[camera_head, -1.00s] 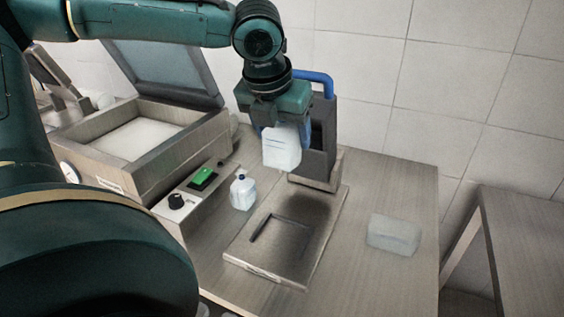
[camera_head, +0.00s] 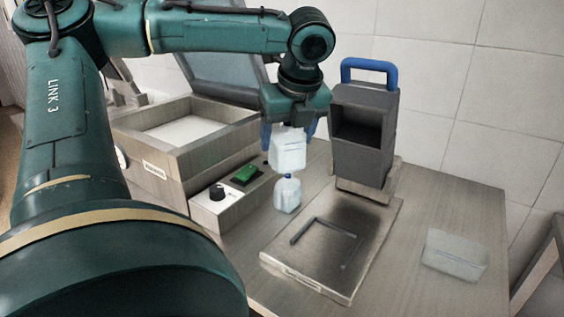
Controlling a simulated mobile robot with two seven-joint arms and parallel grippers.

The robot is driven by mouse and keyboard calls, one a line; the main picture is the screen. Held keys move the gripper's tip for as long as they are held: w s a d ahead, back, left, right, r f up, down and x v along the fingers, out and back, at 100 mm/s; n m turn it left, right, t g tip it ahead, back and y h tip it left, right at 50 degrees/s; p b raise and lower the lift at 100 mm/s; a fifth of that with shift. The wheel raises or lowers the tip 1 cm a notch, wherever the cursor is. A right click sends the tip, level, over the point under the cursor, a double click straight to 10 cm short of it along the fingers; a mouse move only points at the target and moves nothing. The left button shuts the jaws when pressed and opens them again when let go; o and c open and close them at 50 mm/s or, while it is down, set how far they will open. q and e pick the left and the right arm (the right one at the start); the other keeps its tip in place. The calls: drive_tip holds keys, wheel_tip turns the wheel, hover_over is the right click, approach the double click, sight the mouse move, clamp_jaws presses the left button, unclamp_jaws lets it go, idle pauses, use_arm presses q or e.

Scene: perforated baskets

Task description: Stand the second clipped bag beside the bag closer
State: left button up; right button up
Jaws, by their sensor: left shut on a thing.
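My left gripper (camera_head: 289,122) is shut on a pale, translucent bag (camera_head: 288,152) and holds it upright below the jaws, above the bench. The bag's top and any clip on it are hidden by the gripper. Another small pale bag (camera_head: 288,197) with a blue top stands upright on the bench, just below the held bag in the picture. The bag closer (camera_head: 362,135), a dark grey block with a blue handle and a front opening, stands to the right of both bags. My right gripper is not in view.
A flat board (camera_head: 335,285) with a dark raised corner frame lies in front of the closer. A control box (camera_head: 228,192) with a green switch and black knob stands left, beside an open-lidded case (camera_head: 185,150). A translucent container (camera_head: 455,256) lies right. Bench between board and container is bare.

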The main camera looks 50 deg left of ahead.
sight(265, 156)
use_arm(q)
drive_tip(key=s+a+f+n+g+b, duration=0.1)
drive_tip(key=f+n, duration=0.1)
drive_tip(key=s+a+f+n+b, duration=0.1)
drive_tip(key=a+f+n, duration=0.1)
drive_tip(key=f, duration=0.1)
drive_tip(key=s+a+f+n+g+b, duration=0.1)
drive_tip(key=f+n+b, duration=0.1)
drive_tip(key=shift+a+f+n+g, duration=0.3)
drive_tip(key=shift+n, duration=0.1)
wheel_tip(265, 156, down, 9)
drive_tip(key=b, duration=0.2)
drive_tip(key=shift+f+b, duration=0.15)
drive_tip(key=shift+b, duration=0.2)
drive_tip(key=shift+f, duration=0.25)
drive_tip(key=shift+r, duration=0.1)
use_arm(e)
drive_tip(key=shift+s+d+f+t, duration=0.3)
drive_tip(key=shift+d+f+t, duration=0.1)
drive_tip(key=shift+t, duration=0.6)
use_arm(q)
drive_tip(key=o, duration=0.8)
drive_tip(key=shift+o, duration=0.2)
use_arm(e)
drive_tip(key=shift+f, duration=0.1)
